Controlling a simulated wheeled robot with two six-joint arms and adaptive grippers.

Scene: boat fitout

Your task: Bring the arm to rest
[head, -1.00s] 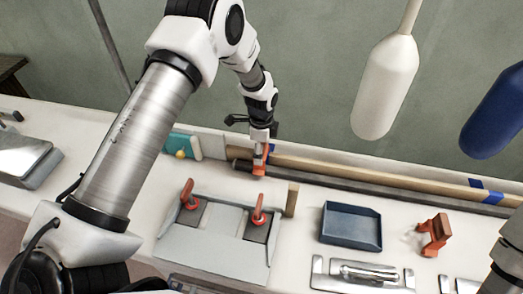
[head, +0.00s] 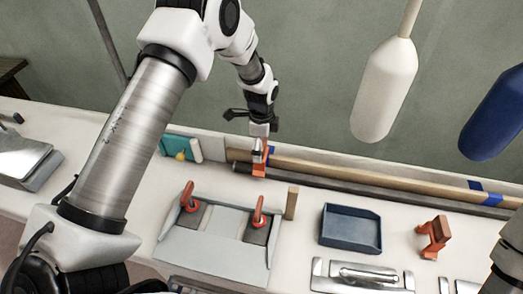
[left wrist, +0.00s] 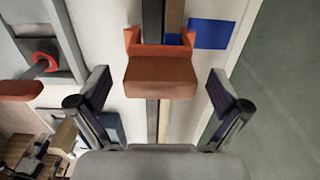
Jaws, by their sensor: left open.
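My left gripper (head: 259,141) is over the back of the bench, just above an orange clamp (head: 260,168) that sits on the long wood and dark strips. In the left wrist view my left gripper (left wrist: 157,92) is open. Its two fingers stand apart on either side of the orange clamp (left wrist: 160,76), with visible gaps, so it holds nothing. My right arm shows only at the right edge of the head view; its gripper is out of view.
A grey fixture (head: 215,245) with two red-handled clamps is in front. A blue tray (head: 350,228), another orange clamp (head: 434,236) and metal plates (head: 365,275) lie to the right. A white fender (head: 385,88) and a blue fender (head: 495,110) hang behind.

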